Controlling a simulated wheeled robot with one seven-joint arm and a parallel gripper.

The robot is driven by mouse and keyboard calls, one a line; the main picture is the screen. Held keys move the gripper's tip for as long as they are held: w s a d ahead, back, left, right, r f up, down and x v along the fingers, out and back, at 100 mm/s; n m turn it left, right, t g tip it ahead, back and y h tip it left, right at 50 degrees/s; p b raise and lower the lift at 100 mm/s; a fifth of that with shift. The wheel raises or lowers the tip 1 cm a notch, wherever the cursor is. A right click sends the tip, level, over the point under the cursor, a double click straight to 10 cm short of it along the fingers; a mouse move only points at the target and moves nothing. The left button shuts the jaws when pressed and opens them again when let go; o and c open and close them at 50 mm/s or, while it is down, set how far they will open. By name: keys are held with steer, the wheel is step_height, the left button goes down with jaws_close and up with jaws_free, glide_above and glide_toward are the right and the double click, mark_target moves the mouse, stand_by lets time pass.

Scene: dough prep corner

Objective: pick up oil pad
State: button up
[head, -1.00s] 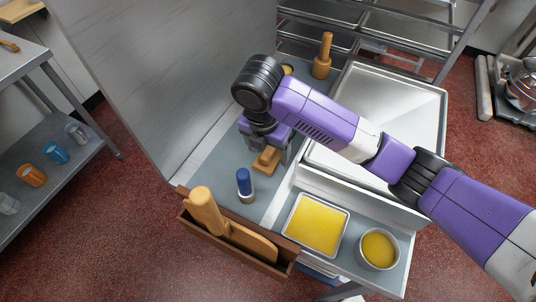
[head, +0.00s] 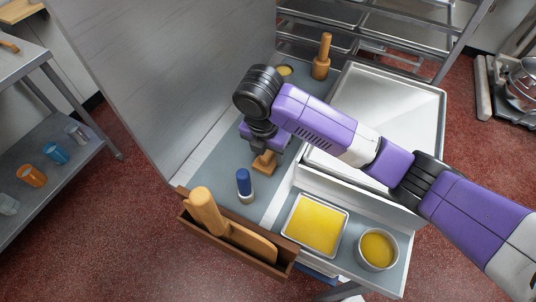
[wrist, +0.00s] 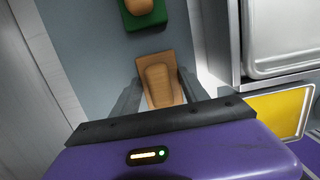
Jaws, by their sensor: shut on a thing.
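The thing I take for the oil pad is a tan wooden block with a raised, rounded grip (head: 264,163). In the wrist view the oil pad (wrist: 160,84) sits between the two grey fingers. My gripper (wrist: 158,92) is shut on its grip. In the head view my gripper (head: 266,150) points down over the pad and partly hides it. Whether the pad's underside touches the counter cannot be told.
A green block with a wooden knob (wrist: 145,14) lies just beyond the pad. A blue-topped cylinder (head: 245,186) stands nearby on the grey counter (head: 225,172).

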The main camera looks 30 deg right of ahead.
steer(key=shift+r, duration=0.15)
step_height(320, 180, up, 20)
steer(key=p, duration=0.1)
stand_by(0.3)
steer(key=o, duration=0.9)
steer(key=shift+c, duration=0.2)
steer(key=c, duration=0.6)
